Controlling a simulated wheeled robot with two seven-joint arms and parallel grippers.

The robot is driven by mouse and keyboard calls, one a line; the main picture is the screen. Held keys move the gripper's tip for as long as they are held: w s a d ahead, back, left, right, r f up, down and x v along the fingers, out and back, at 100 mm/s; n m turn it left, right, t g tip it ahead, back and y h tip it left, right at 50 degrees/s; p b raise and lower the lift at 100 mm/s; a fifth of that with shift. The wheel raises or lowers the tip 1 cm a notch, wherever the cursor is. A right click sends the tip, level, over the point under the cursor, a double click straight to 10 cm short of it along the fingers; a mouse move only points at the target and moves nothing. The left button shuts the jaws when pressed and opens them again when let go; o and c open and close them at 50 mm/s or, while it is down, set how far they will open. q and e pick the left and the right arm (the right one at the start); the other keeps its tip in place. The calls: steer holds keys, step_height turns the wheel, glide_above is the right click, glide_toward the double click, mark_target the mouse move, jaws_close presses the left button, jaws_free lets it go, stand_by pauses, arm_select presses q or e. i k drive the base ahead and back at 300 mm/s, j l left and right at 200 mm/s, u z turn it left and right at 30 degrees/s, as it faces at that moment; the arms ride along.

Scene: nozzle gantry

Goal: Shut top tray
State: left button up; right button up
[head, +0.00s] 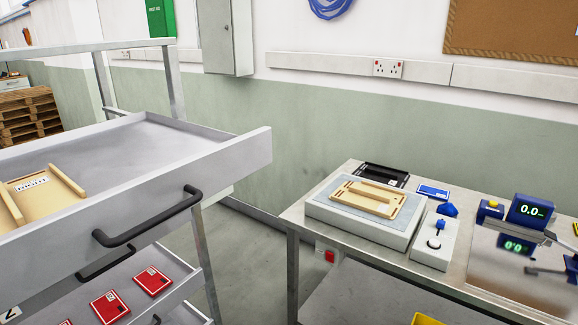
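The top tray (158,207) is a grey metal drawer in a rack at the left of the head view. It stands pulled out toward the right, past the rack's upright. A black bar handle (150,224) is on its front face. Inside the tray lies a tan wooden piece (45,197) with raised rails and a label that seems to read "RIGHT". The tray's left part is cut off by the picture edge.
Below, a lower tray (183,294) holds red boxes (152,280), with another black handle (107,264) above it. A workbench (465,262) at right carries a grey block (330,217) with a tan frame on it, and a blue gauge (530,211). Open floor lies between.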

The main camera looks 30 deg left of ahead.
mark_target(137, 172)
steer(key=k+j+u, duration=0.1)
steer(key=u, duration=0.35)
steer(key=j+u, duration=0.1)
steer(key=u, duration=0.35)
steer(key=k+j+u, duration=0.1)
steer(key=u, duration=0.35)
